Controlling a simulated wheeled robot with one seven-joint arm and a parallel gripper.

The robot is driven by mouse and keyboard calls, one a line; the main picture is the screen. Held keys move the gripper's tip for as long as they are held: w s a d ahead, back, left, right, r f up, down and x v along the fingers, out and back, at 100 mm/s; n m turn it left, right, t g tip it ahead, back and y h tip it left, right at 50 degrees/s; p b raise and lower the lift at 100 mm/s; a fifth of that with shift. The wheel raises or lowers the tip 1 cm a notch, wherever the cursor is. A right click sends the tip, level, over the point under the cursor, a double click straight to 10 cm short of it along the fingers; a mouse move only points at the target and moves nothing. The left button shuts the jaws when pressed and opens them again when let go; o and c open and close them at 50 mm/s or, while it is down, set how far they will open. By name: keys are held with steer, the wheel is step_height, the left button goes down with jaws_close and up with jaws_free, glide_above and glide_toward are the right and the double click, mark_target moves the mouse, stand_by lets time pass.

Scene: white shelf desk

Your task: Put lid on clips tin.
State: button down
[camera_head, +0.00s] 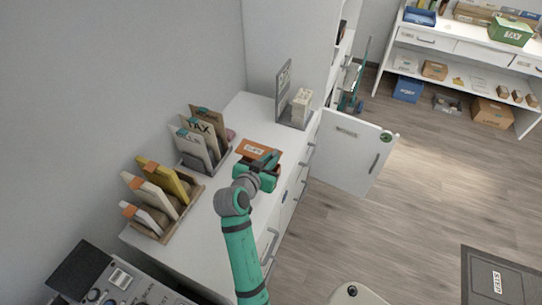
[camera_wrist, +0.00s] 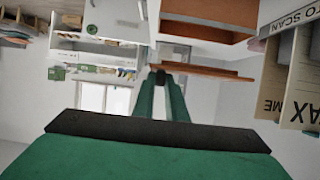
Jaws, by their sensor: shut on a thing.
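My gripper (camera_head: 268,164) is shut on the edge of the lid (camera_head: 256,148), a thin orange-brown plate with a white label in the head view. The wrist view looks upside down. There my gripper (camera_wrist: 160,76) pinches the lid (camera_wrist: 208,71), seen nearly edge-on. The clips tin (camera_wrist: 212,12) is an orange-brown box at the top of that view, with a visible gap between it and the lid. In the head view the lid and my arm cover most of the tin, which stands on the white desk.
A file holder (camera_head: 197,150) with a TAX folder stands just left of the lid. Another wooden rack (camera_head: 160,205) of folders is nearer. A grey stand (camera_head: 284,95) and a pale stack (camera_head: 301,105) are at the desk's far end. A white door (camera_head: 350,155) hangs open to the right.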

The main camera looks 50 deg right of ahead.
steer(key=shift+f, duration=2.35)
steer(key=shift+f, duration=0.75)
stand_by(0.4)
steer(key=c, duration=1.7)
jaws_free()
steer(key=v, duration=1.1)
steer(key=shift+f, duration=0.1)
